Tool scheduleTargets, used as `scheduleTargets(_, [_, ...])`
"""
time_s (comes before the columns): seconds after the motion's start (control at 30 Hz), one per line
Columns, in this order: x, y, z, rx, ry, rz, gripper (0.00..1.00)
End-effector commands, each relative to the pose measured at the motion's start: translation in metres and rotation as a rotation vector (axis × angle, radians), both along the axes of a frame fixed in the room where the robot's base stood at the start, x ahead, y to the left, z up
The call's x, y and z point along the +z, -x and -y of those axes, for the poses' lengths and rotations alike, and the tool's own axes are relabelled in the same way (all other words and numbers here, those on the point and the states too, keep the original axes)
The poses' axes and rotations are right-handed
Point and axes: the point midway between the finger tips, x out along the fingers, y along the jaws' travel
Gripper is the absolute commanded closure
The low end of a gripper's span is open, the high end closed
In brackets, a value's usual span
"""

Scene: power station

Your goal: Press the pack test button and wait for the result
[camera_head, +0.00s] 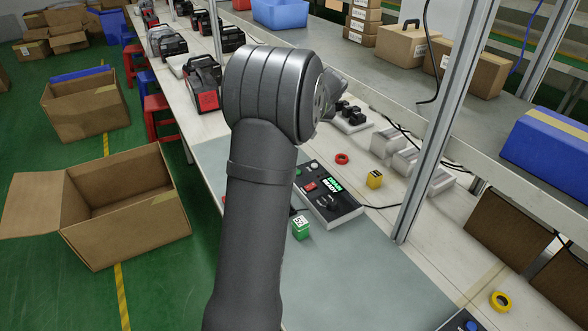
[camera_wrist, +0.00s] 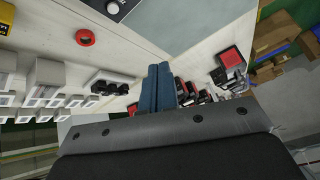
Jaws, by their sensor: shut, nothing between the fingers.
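A black test box (camera_head: 325,196) lies on the bench, right of my arm in the head view. It has a red rocker-like part (camera_head: 310,187), a pale round button (camera_head: 314,167), dark knobs and a small display with green lettering too small to read surely. Part of the box, with a pale round button (camera_wrist: 113,6), shows at the top edge of the wrist view. My gripper (camera_wrist: 160,84) shows its two blue-grey fingers together, empty, and apart from the box. In the head view the gripper is hidden behind my arm.
A green block (camera_head: 301,228), yellow block (camera_head: 375,180) and red ring (camera_head: 341,158) lie near the box; the ring also shows in the wrist view (camera_wrist: 85,37). A metal post (camera_head: 440,130) stands to the right. Black-and-red units (camera_head: 203,85) line the bench behind.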

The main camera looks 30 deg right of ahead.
Motion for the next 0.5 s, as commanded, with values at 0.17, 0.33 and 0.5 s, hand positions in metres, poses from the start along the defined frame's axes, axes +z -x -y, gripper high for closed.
scheduleTargets(0.17, [-0.052,-0.032,-0.005,-0.283,-0.117,0.12,1.0])
scheduleTargets(0.33, [-0.087,-0.044,-0.005,-0.51,-0.199,0.203,1.0])
scheduleTargets(0.5, [-0.105,-0.046,-0.003,-0.637,-0.239,0.247,1.0])
